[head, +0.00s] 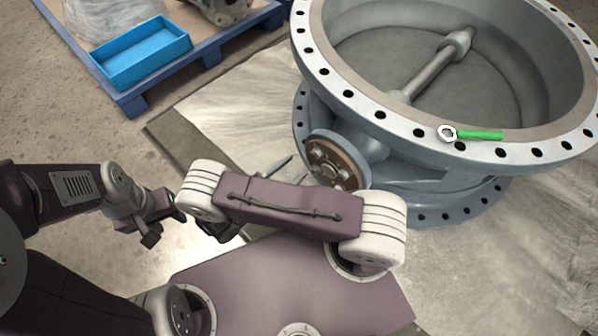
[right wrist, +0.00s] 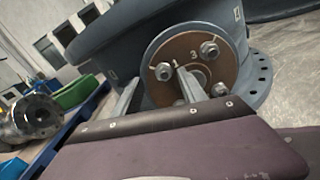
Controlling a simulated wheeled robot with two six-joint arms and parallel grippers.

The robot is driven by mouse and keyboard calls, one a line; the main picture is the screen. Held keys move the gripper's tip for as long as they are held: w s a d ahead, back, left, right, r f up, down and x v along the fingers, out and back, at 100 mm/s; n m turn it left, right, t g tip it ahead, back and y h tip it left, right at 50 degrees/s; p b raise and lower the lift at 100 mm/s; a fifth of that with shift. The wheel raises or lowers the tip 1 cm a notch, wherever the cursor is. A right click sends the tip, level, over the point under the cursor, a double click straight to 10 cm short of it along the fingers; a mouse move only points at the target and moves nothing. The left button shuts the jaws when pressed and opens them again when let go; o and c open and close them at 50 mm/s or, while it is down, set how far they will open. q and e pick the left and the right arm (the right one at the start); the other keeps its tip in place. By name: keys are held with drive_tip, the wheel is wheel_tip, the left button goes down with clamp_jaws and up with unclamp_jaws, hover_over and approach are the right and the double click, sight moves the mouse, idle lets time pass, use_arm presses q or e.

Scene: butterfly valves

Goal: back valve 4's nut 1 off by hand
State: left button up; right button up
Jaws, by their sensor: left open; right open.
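In the right wrist view, the plate (right wrist: 183,52) carries several nuts and the marks 1 and 3. One nut (right wrist: 163,71) is beside the mark 1. My right gripper (right wrist: 157,79) is open and empty, its fingers pointing at the plate with that nut between them in the picture; contact cannot be told. My left gripper (head: 150,230) is open, left of the valve, holding nothing I can see.
A tool with a green handle (head: 480,135) and a metal ring end lies on the valve's top rim. A blue tray (head: 142,55) stands on a blue pallet (head: 130,100) at the upper left. My right arm crosses in front of the valve.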

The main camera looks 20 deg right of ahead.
sight(315, 155)
drive_tip(key=shift+n+t, duration=0.3)
drive_tip(key=shift+n, duration=0.1)
drive_tip(key=d+f+b, duration=0.1)
drive_tip(key=d, duration=0.1)
drive_tip(key=w+d+b, duration=0.1)
drive_tip(key=d+b, duration=0.1)
drive_tip(key=w+d+f+b, duration=0.1)
drive_tip(key=d, duration=0.1)
drive_tip(key=shift+w+d+f, duration=0.15)
drive_tip(key=shift+d+f, duration=0.15)
drive_tip(key=shift+d, duration=0.1)
drive_tip(key=shift+w+d+r, duration=0.1)
drive_tip(key=shift+w+d, duration=0.1)
drive_tip(key=shift+d, duration=0.2)
use_arm(q)
wheel_tip(315, 155, down, 6)
drive_tip(key=shift+s+d+r, duration=0.1)
use_arm(e)
drive_tip(key=shift+r, duration=0.1)
clamp_jaws()
